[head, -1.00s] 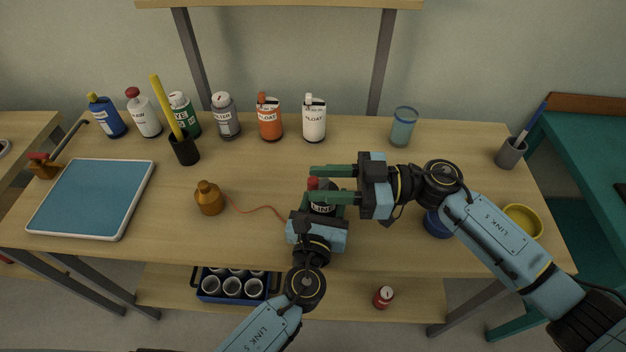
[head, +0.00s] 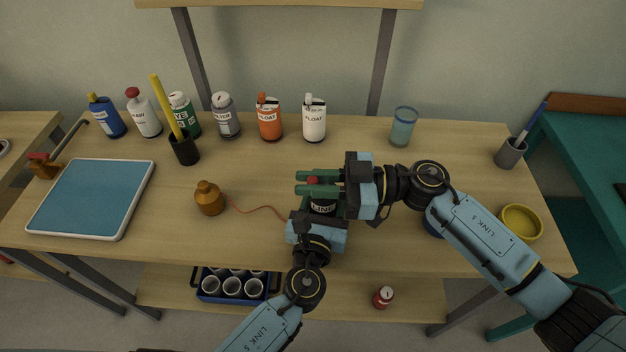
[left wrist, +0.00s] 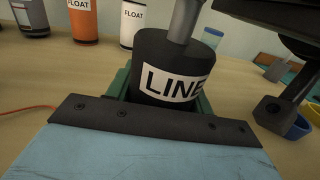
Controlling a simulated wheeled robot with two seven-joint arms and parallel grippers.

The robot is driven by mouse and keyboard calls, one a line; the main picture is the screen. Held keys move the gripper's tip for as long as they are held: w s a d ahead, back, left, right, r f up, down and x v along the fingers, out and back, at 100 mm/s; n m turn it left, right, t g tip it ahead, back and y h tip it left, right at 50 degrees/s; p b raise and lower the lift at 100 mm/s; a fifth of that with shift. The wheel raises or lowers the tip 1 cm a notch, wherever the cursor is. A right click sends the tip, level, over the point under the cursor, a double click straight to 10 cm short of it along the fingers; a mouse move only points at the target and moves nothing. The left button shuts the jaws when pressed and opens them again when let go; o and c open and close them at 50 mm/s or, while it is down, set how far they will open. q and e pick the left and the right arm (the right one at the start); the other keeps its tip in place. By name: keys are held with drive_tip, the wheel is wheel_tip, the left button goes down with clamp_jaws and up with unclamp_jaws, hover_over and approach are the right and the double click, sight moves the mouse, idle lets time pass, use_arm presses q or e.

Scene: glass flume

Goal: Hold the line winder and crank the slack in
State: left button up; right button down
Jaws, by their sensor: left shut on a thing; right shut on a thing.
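The line winder is a black drum with a white LINE label (head: 323,207). It stands upright near the front middle of the table and fills the middle of the left wrist view (left wrist: 172,72). My left gripper (head: 319,212) is shut on the drum from the front. My right gripper (head: 318,184) reaches in from the right, its green fingers at the red crank knob (head: 313,181) on top, shut on it. An orange line (head: 256,209) runs from the winder to a brown bottle-shaped weight (head: 209,198) on the left. My fingers partly hide the winder.
Several bottles and two floats, orange (head: 269,119) and white (head: 314,120), stand along the back. A blue glass (head: 403,127), yellow dish (head: 521,222) and pen cup (head: 510,152) are to the right. A blue-topped tray (head: 92,198) lies left.

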drive_tip(key=shift+w+a+m+t+h, duration=0.15)
drive_tip(key=shift+m+t+h, duration=0.1)
drive_tip(key=shift+m+t, duration=0.75)
drive_tip(key=shift+w+a+m+t+h, duration=0.15)
drive_tip(key=shift+m+t, duration=0.4)
drive_tip(key=shift+t, duration=0.85)
drive_tip(key=shift+w+m+t+h, duration=0.15)
drive_tip(key=shift+m+t+h, duration=0.15)
drive_tip(key=shift+m+t, duration=0.7)
drive_tip(key=shift+n, duration=0.25)
drive_tip(key=c, duration=1.4)
unclamp_jaws()
drive_tip(key=v, duration=1.2)
drive_tip(key=shift+s, duration=0.1)
